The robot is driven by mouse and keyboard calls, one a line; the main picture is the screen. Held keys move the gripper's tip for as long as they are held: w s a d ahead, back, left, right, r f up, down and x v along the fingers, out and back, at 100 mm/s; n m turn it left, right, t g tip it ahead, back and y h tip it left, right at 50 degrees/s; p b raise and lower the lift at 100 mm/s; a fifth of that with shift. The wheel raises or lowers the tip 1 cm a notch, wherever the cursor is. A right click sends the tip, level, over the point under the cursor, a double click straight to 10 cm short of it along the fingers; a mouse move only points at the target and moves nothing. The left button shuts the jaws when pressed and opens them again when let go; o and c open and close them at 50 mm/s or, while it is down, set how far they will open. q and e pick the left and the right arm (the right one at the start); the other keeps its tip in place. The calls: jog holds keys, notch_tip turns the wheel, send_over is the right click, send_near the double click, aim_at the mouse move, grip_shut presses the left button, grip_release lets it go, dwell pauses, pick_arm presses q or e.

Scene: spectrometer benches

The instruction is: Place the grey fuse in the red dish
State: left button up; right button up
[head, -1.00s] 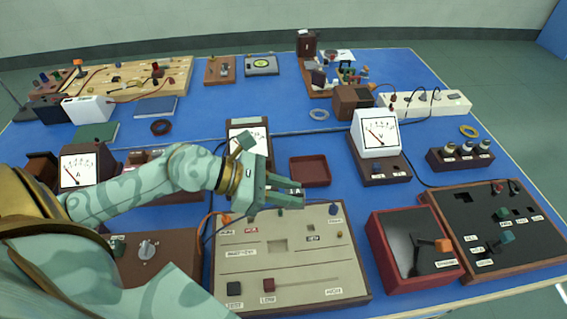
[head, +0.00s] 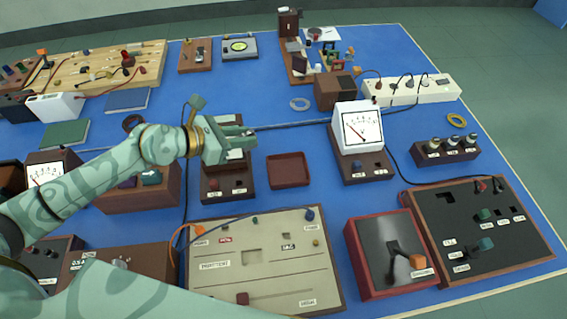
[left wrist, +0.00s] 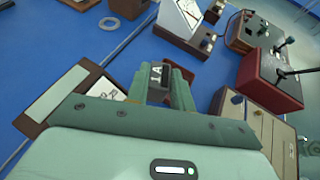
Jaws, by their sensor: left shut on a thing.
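My left gripper (head: 250,138) is above the bench, just behind and left of the red dish (head: 288,170), which is a shallow square tray and looks empty. In the left wrist view the fingers of this gripper (left wrist: 160,82) are shut on the grey fuse (left wrist: 157,73), a small dark grey piece with a light mark. The fuse is too small and covered to make out in the head view. In the left wrist view, the dish is mostly hidden behind the fingers. My right gripper is not in view.
A white-faced meter (head: 358,128) stands right of the dish. Another meter unit (head: 228,187) stands left of it, below my left gripper. A beige slider board (head: 262,262) and a red-framed box (head: 390,255) lie in front.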

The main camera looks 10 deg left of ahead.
pick_arm(q)
jog(key=d+f, duration=0.2)
jog(key=d, duration=0.1)
jog(key=w+d+f+b, duration=0.1)
jog(key=d+f, duration=0.1)
jog(key=f, duration=0.1)
jog(key=w+d+f, duration=0.1)
jog(key=d+f, duration=0.1)
jog(key=d, duration=0.1)
jog(key=shift+d+f+b, duration=0.15)
jog(key=shift+d+b, duration=0.2)
jog(key=f, duration=0.1)
jog(key=f+b, duration=0.2)
jog(key=f, duration=0.1)
jog(key=shift+w+d, duration=0.15)
jog(key=shift+d, duration=0.2)
jog(key=shift+r, duration=0.1)
jog(key=o, duration=1)
